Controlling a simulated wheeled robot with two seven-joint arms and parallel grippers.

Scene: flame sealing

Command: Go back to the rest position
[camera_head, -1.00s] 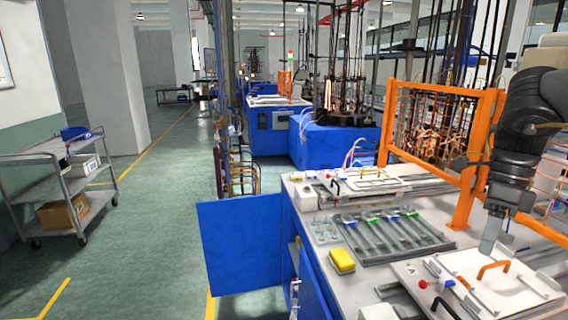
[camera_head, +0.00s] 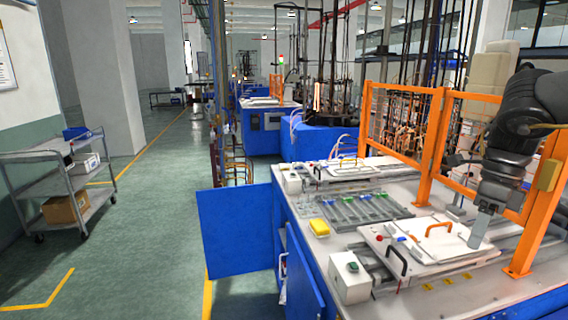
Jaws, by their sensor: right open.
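My right gripper (camera_head: 481,229) comes in from the right on a dark arm and points down above the right side of the workbench (camera_head: 435,283). It is open and I see nothing held in it. My left gripper is not in view.
A tray with several grey strips (camera_head: 366,208) and a yellow block (camera_head: 319,227) lie on the bench. A white button box (camera_head: 350,277) stands at its front corner. An orange fence (camera_head: 437,147) rises behind. A grey cart (camera_head: 62,181) stands left; the floor between is clear.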

